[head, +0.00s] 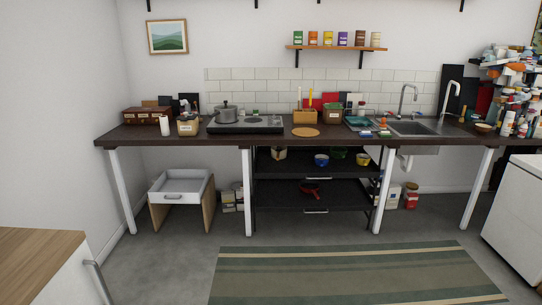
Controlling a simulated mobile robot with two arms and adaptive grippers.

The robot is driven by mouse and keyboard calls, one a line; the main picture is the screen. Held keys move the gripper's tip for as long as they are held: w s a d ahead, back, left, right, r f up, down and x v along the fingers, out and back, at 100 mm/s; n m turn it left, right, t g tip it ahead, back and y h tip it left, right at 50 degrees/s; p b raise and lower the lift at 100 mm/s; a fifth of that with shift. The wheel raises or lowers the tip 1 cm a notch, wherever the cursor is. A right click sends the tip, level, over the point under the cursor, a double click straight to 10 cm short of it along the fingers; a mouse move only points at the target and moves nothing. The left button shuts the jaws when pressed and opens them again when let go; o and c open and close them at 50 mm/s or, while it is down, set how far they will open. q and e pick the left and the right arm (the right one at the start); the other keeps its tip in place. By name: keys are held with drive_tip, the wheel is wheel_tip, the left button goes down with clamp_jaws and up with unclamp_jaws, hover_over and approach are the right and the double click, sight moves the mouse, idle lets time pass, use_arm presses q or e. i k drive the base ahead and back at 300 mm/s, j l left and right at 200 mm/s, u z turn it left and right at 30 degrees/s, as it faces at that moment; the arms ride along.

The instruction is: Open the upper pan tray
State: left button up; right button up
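The upper pan tray (340,174) is a black shelf-like tray in a dark frame under the counter, in the middle of the head view. A yellow pot (363,159), a blue pot (321,160), a green bowl (338,153) and a small light box (279,153) stand on it. Its front edge appears level with the frame, with a small pale handle (318,178) at the middle. The lower tray (280,200) below it holds a red pan (309,188) and has a pale handle (316,211). Neither of my grippers is in view.
A long dark counter (350,138) on white legs runs above the trays. A white drawer unit (178,188) stands lower left. A striped rug (350,270) lies on open floor before the trays. A wood-topped cabinet (35,255) is near left, a white appliance (515,205) at right.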

sight(299, 161)
drive_tip(key=i, duration=2.1)
